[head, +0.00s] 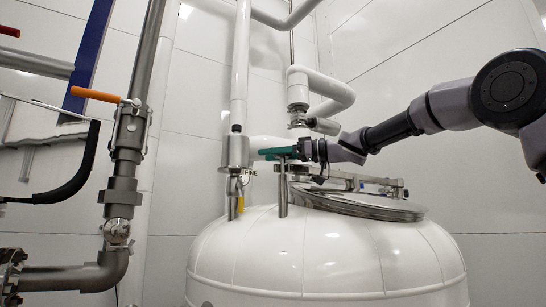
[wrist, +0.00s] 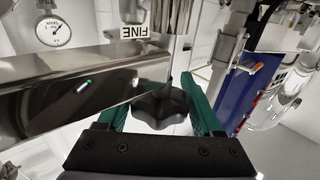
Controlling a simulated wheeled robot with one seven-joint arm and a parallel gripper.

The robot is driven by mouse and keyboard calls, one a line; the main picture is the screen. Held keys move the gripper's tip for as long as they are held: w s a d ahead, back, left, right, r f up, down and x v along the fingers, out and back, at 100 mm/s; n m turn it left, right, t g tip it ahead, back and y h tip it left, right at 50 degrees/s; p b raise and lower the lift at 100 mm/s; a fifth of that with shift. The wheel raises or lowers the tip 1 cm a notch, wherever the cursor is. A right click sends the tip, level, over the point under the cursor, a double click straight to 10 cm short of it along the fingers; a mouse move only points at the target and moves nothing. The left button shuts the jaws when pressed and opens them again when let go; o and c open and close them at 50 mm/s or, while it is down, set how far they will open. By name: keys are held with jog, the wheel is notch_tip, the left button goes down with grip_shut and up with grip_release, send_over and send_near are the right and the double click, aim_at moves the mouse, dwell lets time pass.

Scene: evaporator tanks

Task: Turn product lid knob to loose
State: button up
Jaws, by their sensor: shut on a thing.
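My gripper (head: 276,153) reaches in from the right in the head view, above the top of the white tank (head: 320,250). Its green fingers also show in the wrist view (wrist: 163,88). There they are shut on a dark lobed knob (wrist: 160,110), one finger on each side. In the head view I cannot make out the knob. The round metal product lid (head: 370,206) lies on the tank top, below and to the right of my gripper. The knob's turn setting cannot be read.
A broad shiny metal bar (wrist: 70,92) lies close to the left finger. White pipes (head: 240,70) rise behind the tank. A valve with an orange handle (head: 96,95) stands at left.

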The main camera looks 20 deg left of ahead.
jog(key=shift+s+d+n+g+h, duration=0.1)
jog(key=shift+s+n+g+h, duration=0.15)
jog(key=shift+n+g, duration=0.9)
jog(key=shift+s+d+n+g+h, duration=0.2)
jog(key=shift+n+g, duration=0.45)
jog(key=shift+g, duration=0.9)
jog(key=shift+a, duration=0.15)
jog(key=o, duration=1.3)
jog(key=shift+o, duration=0.2)
jog(key=v, duration=1)
jog(key=shift+w+d, duration=0.2)
jog(key=shift+d, duration=0.1)
